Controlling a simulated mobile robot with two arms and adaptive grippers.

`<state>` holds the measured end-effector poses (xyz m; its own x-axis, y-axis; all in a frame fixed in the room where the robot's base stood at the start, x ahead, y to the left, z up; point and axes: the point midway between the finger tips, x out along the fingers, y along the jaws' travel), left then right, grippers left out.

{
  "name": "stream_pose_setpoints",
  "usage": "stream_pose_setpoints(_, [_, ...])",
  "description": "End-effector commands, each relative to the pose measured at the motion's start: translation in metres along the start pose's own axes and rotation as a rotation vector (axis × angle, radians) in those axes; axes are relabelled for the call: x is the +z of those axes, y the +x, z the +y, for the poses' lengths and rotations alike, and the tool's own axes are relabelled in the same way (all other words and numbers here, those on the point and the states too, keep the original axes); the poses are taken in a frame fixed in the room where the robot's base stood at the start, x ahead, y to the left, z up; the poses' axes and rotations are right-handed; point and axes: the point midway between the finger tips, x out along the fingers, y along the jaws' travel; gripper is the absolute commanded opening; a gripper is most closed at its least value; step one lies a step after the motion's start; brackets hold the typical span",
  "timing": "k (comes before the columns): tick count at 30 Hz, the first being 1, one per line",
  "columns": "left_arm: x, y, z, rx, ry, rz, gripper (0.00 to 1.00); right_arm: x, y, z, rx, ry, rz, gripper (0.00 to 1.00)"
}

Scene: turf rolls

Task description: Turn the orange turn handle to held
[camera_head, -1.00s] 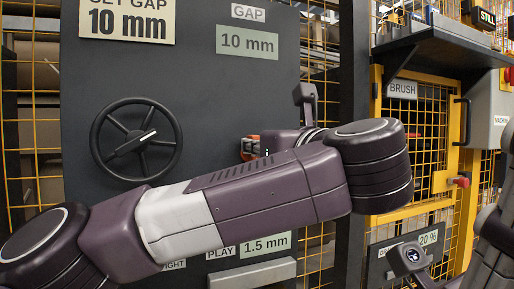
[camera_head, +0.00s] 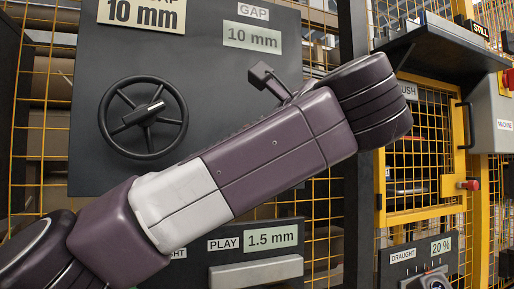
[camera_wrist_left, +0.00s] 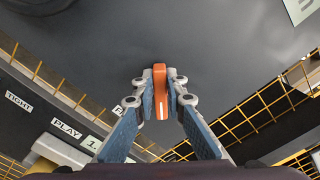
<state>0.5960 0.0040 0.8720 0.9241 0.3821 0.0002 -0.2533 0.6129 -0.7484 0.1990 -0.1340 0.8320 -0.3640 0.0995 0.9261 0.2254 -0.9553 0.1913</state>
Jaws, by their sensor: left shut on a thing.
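The orange turn handle (camera_wrist_left: 160,92) shows in the left wrist view, mounted on the dark panel, with a white line along its lower part. My left gripper (camera_wrist_left: 160,88) is shut on it, one finger on each side. The handle stands nearly upright in that view. A label starting with F, partly hidden, lies just left of the fingers, and a TIGHT label (camera_wrist_left: 18,102) lies farther left. In the head view my left arm covers the handle and the fingers, so its setting cannot be read there. My right gripper is not in view.
A black handwheel (camera_head: 143,117) is on the same panel, left of my arm. A GAP display (camera_head: 252,38) reads 10 mm and a PLAY display (camera_head: 270,237) reads 1.5 mm. Yellow mesh fencing (camera_head: 420,150) and a dark shelf (camera_head: 440,42) stand to the right.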

Motion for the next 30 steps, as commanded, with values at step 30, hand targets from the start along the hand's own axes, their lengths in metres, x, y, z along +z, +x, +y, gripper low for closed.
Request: stream_pose_setpoints(30, [-0.005, 0.0, 0.013, 0.003, -0.715, -0.001, 0.0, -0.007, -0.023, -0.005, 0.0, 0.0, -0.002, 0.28])
